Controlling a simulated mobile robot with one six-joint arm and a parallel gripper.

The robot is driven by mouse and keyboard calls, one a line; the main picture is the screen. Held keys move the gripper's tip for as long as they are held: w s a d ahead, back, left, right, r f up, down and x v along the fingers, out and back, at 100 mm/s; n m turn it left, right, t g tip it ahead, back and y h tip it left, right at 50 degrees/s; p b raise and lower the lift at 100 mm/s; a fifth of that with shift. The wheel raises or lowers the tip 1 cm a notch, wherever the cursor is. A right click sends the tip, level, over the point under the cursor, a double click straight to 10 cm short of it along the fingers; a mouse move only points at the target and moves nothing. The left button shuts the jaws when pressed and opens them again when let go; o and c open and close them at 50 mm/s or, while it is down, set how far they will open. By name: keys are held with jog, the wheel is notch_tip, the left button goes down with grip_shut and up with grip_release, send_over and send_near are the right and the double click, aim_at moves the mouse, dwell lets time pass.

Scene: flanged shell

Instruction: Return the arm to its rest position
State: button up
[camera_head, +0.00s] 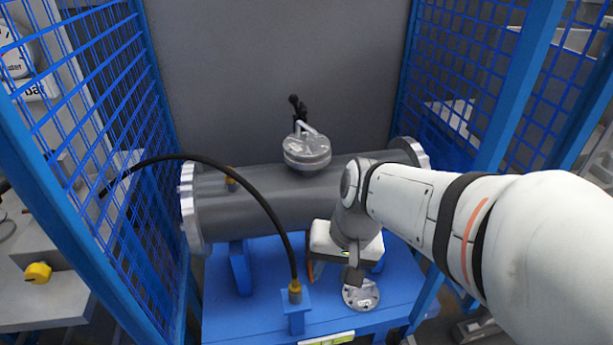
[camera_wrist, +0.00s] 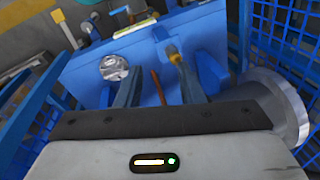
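My arm reaches in from the right in the head view. My gripper (camera_head: 333,272) hangs low in front of the grey flanged shell (camera_head: 270,205), above the blue stand (camera_head: 260,275). In the wrist view my gripper (camera_wrist: 154,68) has its two dark fingers apart, with no object clearly held between them. A thin orange-brown piece (camera_wrist: 158,88) shows in the gap; I cannot tell what it is. The shell's flange (camera_wrist: 278,105) is at the right of the wrist view. A round metal disc (camera_head: 361,295) lies on the stand just right of my gripper.
A black hose (camera_head: 245,180) arches from the left to a brass fitting (camera_head: 295,290) on a blue post, close left of my gripper. A lidded nozzle (camera_head: 307,150) rises from the shell. Blue mesh fences (camera_head: 105,130) stand on both sides. A grey wall closes the back.

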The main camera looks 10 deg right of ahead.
jog(key=d+n+h, duration=0.2)
jog(key=shift+d+r+n+t, duration=0.25)
jog(key=shift+r+n+t, duration=0.05)
jog(key=shift+r, duration=0.05)
jog(key=shift+r, duration=0.1)
